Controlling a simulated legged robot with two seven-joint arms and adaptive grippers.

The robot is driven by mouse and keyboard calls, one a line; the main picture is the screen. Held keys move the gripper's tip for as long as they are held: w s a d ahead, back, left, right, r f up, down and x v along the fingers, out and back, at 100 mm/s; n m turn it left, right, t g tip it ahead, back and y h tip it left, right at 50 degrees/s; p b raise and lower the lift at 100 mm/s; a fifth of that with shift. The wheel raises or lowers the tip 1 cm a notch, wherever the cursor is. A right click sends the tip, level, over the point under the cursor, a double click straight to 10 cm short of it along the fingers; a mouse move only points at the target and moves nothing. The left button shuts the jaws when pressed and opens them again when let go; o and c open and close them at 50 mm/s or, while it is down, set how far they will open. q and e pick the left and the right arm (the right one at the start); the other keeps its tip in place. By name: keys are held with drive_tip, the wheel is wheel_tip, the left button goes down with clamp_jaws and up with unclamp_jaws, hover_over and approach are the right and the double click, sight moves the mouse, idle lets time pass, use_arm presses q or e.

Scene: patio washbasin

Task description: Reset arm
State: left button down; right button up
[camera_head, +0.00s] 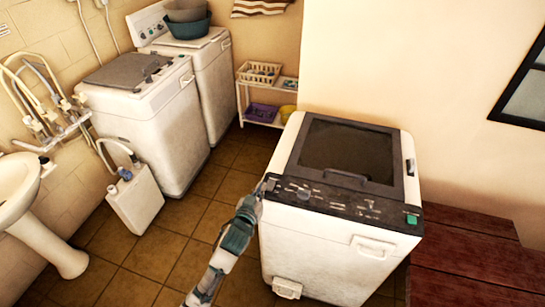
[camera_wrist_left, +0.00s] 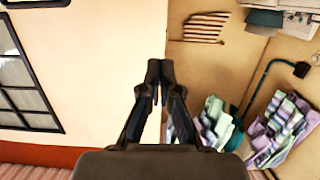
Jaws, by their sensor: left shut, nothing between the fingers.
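My left arm comes up from the bottom of the head view, and its gripper (camera_head: 266,186) is at the left front edge of a white washing machine (camera_head: 315,250) with a dark lid and control panel. I cannot tell whether it touches the machine. In the left wrist view the two dark fingers of this gripper (camera_wrist_left: 158,72) meet at their tips, with nothing between them. My right gripper is in neither view.
A white washbasin (camera_head: 18,185) stands at the left. Two more washers (camera_head: 140,140) stand against the back wall near a small shelf (camera_head: 240,98). A dark red wooden bench (camera_head: 470,262) is at the right. Tiled floor is clear at the centre left.

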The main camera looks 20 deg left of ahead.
use_arm(q)
drive_tip(key=s+a+f+g, duration=0.1)
drive_tip(key=s+f+g, duration=0.5)
drive_tip(key=s+f, duration=0.8)
drive_tip(key=s+f+m+g, duration=0.1)
drive_tip(key=s+f+g, duration=0.3)
drive_tip(key=s, duration=0.5)
drive_tip(key=s+f+m+g, duration=0.1)
drive_tip(key=s+f+g, duration=0.3)
drive_tip(key=s, duration=0.6)
wheel_tip(320, 180, down, 28)
drive_tip(key=s, duration=0.3)
drive_tip(key=s+a+f+g, duration=0.1)
drive_tip(key=s+a+f, duration=0.2)
drive_tip(key=s+f, duration=1.2)
drive_tip(key=shift+s+a+f+y, duration=0.2)
drive_tip(key=shift+s+f+y, duration=0.1)
drive_tip(key=shift+s, duration=0.65)
